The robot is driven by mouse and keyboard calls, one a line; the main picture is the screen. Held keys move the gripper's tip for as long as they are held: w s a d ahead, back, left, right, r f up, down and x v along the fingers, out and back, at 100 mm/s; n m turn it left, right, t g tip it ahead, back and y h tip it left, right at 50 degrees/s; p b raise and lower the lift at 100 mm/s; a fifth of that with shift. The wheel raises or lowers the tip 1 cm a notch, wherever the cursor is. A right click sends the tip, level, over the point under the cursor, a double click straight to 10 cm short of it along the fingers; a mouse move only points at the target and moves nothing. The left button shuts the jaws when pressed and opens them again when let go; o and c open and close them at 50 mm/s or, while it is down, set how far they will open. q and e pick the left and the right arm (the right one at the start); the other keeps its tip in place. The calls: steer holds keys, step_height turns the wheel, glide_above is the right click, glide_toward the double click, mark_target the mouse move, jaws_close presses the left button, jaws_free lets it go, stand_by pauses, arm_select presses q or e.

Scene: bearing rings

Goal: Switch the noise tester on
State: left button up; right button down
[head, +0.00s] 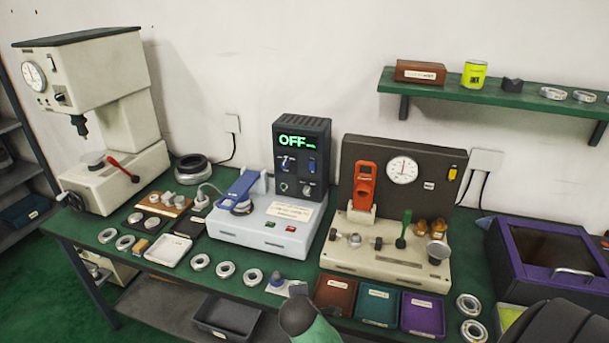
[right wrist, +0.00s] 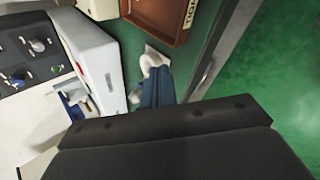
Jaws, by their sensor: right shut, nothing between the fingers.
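The noise tester (head: 301,152) stands at the back middle of the bench, a dark upright panel on a pale base. Its display (head: 297,141) reads OFF in green. The base front has a green button (head: 270,224) and a red button (head: 291,229). The panel controls also show in the right wrist view (right wrist: 37,45). My right gripper (right wrist: 154,72) is shut and empty, low in front of the tester's base and apart from it. My left gripper is not in view.
A blue lever (head: 241,187) sits on the tester's left. Brown, teal and purple trays (head: 423,314) line the front edge. Several bearing rings (head: 225,270) lie left of centre. A press (head: 100,110) stands far left.

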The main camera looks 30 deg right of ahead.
steer(key=w+d+r+n+t+h, duration=0.1)
steer(key=w+d+r+n+h, duration=0.1)
steer(key=w+d+r+n, duration=0.3)
steer(key=w+d+r+n+t+h, duration=0.1)
steer(key=w+r+h, duration=0.15)
steer(key=w, duration=0.35)
steer(key=n+t+h, duration=0.1)
steer(key=n+h, duration=0.2)
steer(key=n, duration=0.4)
glide_toward(312, 170)
steer(key=f+v, duration=0.1)
steer(key=v, duration=0.6)
steer(key=p+x, duration=0.2)
steer(key=x, duration=0.2)
steer(key=p+x, duration=0.2)
steer(key=x, duration=0.3)
steer(key=r+p+x, duration=0.1)
steer(key=p+x, duration=0.1)
steer(key=x, duration=0.2)
steer(key=shift+w+d+f, duration=0.1)
steer(key=shift+w+d, duration=0.1)
steer(key=shift+d, duration=0.1)
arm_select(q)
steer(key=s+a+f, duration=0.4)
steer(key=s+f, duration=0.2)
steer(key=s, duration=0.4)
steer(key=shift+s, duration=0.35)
